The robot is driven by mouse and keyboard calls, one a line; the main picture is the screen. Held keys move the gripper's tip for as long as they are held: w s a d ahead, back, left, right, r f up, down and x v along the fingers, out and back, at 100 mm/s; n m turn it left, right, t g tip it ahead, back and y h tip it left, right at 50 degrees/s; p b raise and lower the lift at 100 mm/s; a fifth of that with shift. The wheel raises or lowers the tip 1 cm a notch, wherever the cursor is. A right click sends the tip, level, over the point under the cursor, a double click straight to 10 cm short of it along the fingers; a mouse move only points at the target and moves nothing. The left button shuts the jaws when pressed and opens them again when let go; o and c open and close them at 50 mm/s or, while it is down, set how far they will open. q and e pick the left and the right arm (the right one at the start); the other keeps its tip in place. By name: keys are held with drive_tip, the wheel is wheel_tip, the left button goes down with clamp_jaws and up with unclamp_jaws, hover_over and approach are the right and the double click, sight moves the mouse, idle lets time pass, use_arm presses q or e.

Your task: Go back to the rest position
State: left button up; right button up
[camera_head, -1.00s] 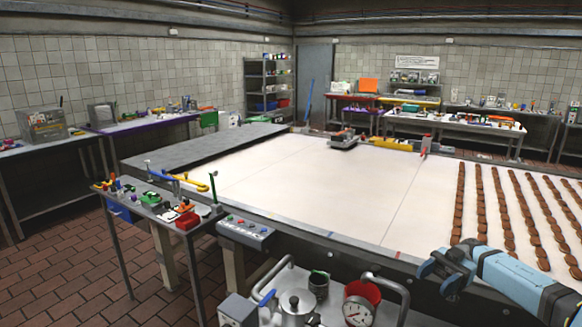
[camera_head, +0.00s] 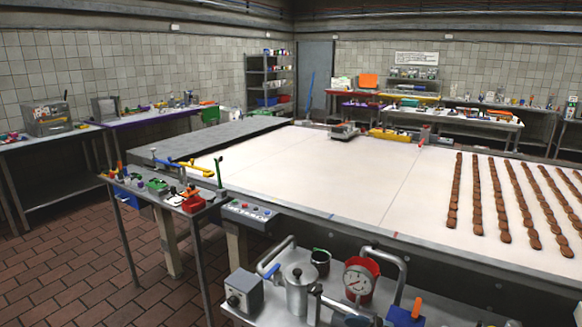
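Neither of my grippers shows in the head view now, and no part of my arms can be made out for sure. In front of me is a wide white conveyor table (camera_head: 330,180) with a grey metal edge. Several rows of brown cookies (camera_head: 477,195) lie on its right side, running away from me.
A metal cart (camera_head: 262,315) below holds a silver pot (camera_head: 298,287), a red gauge (camera_head: 360,279) and a blue container (camera_head: 405,316). A small tool table (camera_head: 150,187) stands at the left, beside a control panel (camera_head: 262,213). Brick floor is open at the lower left.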

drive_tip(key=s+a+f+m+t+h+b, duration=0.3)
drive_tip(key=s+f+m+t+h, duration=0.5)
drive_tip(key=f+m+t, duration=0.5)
use_arm(q)
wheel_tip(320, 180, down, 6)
drive_tip(key=b, duration=0.3)
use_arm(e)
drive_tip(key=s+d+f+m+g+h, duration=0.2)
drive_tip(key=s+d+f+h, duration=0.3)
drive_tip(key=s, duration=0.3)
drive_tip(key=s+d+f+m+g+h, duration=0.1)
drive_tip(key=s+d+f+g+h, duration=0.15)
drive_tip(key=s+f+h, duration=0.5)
use_arm(q)
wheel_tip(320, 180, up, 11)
drive_tip(key=p, duration=1.3)
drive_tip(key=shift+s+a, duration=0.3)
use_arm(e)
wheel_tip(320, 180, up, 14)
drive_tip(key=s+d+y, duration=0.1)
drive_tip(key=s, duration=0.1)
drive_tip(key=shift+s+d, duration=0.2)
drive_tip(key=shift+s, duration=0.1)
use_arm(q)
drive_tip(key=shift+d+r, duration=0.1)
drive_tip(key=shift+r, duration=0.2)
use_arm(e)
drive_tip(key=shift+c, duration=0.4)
